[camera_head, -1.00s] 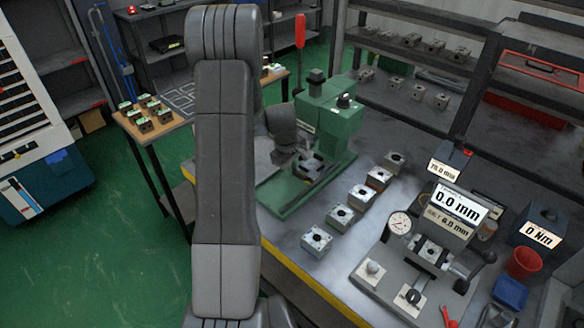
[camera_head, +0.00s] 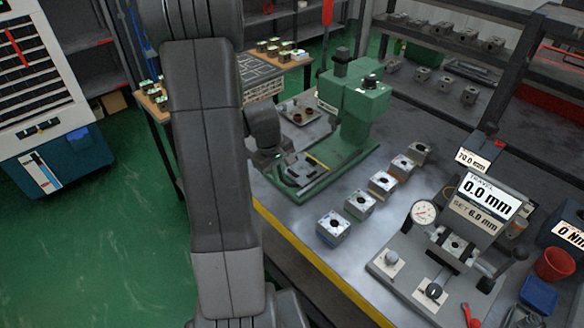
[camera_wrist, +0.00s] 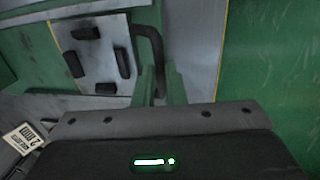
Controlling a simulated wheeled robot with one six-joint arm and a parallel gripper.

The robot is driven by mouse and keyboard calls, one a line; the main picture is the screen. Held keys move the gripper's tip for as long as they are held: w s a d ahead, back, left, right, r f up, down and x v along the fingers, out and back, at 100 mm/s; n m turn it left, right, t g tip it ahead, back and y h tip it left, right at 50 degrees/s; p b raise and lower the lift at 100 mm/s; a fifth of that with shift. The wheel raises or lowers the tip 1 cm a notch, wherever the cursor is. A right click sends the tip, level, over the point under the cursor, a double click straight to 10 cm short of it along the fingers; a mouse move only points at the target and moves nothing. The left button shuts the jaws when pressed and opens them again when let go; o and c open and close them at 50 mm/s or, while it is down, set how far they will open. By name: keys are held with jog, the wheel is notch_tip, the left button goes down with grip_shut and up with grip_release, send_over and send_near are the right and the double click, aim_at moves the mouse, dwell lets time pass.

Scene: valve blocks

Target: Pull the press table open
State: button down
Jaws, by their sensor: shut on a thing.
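The green press (camera_head: 362,108) stands on the bench. Its grey table (camera_head: 304,172) sits on the green base, out in front of the column towards the bench's near-left edge. In the wrist view the table is a light plate (camera_wrist: 107,78) with several dark blocks on it and a yellow line along one side. A dark bent handle (camera_wrist: 153,40) is at its side. My gripper (camera_wrist: 160,84) is shut on the handle. In the head view my gripper (camera_head: 277,162) is at the table's left end, and my own arm partly hides the grip.
A row of metal valve blocks (camera_head: 359,204) stands right of the press. A test fixture with displays (camera_head: 487,196), a red cup (camera_head: 554,264) and a blue bin (camera_head: 537,294) are farther right. A small tray (camera_head: 304,116) lies behind the press table. Green floor is free at left.

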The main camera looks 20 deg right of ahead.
jog(key=shift+a, duration=0.3)
jog(key=c, duration=1.5)
grip_release()
notch_tip(320, 180, up, 14)
jog(key=s+a, duration=0.1)
jog(key=a, duration=0.1)
jog(key=shift+f, duration=0.2)
jog(key=shift+a, duration=0.1)
jog(key=f, duration=0.4)
jog(key=d+f, duration=0.1)
jog(key=f, duration=0.4)
jog(key=w+d+f, duration=0.1)
jog(key=f, duration=0.3)
jog(key=shift+d+f, duration=0.2)
jog(key=shift+f, duration=0.15)
